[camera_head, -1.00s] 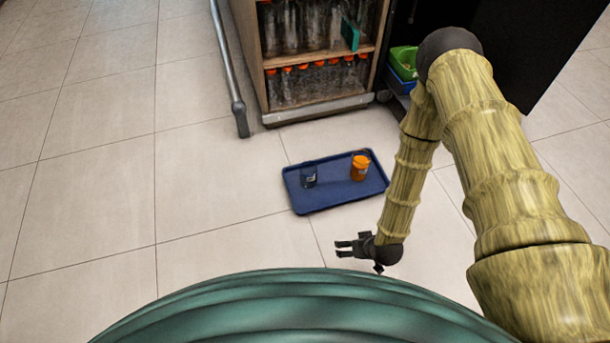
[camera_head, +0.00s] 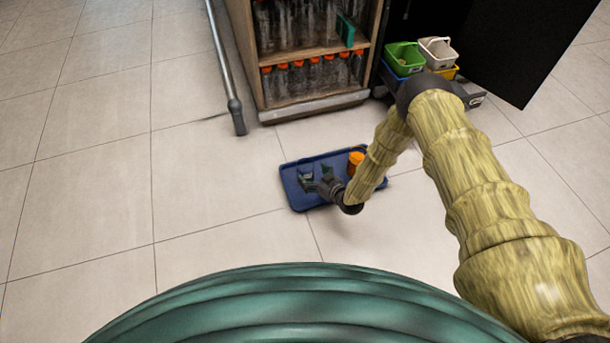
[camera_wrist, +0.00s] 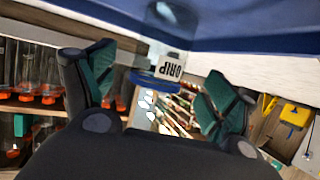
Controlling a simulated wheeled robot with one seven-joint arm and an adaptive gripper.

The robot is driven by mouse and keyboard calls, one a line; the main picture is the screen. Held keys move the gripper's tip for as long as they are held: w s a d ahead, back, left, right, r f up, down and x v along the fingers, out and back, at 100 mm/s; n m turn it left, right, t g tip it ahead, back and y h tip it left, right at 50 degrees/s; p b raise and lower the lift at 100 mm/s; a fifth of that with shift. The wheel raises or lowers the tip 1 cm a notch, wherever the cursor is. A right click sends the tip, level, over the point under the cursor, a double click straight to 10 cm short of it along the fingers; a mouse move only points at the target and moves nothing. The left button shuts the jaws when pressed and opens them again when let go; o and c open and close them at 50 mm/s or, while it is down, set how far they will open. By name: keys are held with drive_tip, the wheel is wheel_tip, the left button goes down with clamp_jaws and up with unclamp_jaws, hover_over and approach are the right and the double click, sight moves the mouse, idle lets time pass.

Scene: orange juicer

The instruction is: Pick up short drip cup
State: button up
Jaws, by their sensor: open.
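The short drip cup (camera_head: 305,172) is a small dark, see-through cup on the left half of a blue tray (camera_head: 294,196) on the floor. In the wrist view the cup (camera_wrist: 172,68) has a white label reading "DRIP", upside down, and a blue rim; it shows beyond and between the two fingers. My gripper (camera_head: 317,180) is at the cup, over the tray. In the wrist view my gripper (camera_wrist: 158,90) is open with teal pads either side of the cup. I cannot tell whether a pad touches it.
An orange container (camera_head: 356,157) stands on the tray's right half, partly behind my arm. A cabinet with bottles (camera_head: 310,75) stands behind the tray. Green (camera_head: 403,58) and white bins (camera_head: 437,52) are at the back right. A grey pole (camera_head: 236,115) is left; open floor lies left and front.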

sight(301, 167)
drive_tip(key=shift+w+a+f, duration=0.25)
drive_tip(key=shift+w+a, duration=0.05)
drive_tip(key=shift+w, duration=0.1)
drive_tip(key=b+x, duration=0.1)
drive_tip(key=x, duration=0.1)
drive_tip(key=b+x, duration=0.2)
drive_tip(key=shift+w+f, duration=0.1)
drive_tip(key=shift+f, duration=0.4)
drive_tip(key=shift+w+a, duration=0.25)
drive_tip(key=shift+c, duration=0.3)
drive_tip(key=c, duration=1)
